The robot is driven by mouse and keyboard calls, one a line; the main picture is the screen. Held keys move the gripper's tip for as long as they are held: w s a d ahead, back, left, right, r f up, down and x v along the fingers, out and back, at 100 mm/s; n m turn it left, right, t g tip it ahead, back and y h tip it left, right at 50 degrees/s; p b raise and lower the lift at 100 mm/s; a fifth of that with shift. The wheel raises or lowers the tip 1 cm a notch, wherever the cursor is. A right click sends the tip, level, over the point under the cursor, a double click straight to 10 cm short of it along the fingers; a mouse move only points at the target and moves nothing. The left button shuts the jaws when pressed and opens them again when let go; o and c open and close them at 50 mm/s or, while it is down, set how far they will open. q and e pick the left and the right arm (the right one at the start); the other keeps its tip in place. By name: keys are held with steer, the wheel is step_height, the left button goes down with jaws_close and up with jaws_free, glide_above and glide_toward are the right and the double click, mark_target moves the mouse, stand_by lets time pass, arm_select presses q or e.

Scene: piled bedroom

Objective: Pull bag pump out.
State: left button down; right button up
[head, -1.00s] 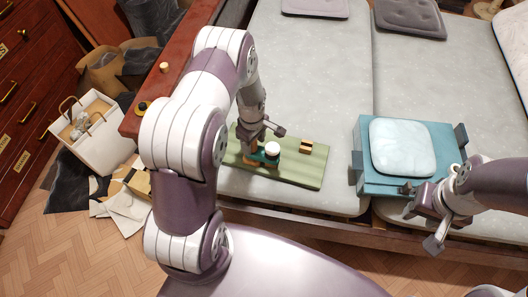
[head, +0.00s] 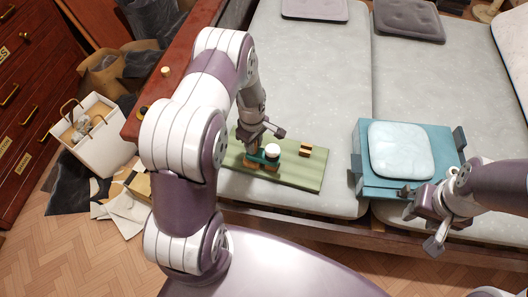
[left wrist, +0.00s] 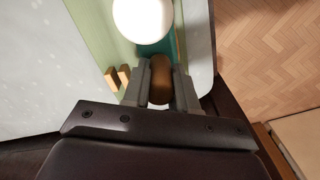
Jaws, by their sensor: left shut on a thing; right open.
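A small teal pump-like piece (head: 262,159) with a white round knob (head: 272,151) and brown wooden parts sits on a green board (head: 300,177) on the left mattress. My left gripper (head: 254,146) is over the left side of this piece. In the left wrist view its two fingers are shut on a brown rounded handle (left wrist: 161,78), just beside the white knob (left wrist: 143,18). The fingers and arm hide part of the piece. My right gripper (head: 420,219) is open and empty at the near edge of a teal tray (head: 371,181) bearing a pale blue cushion (head: 400,150).

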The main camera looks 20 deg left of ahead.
arm_select(q)
steer(key=shift+r, duration=0.15)
steer(key=shift+r+p, duration=4.75)
steer(key=shift+r, duration=0.7)
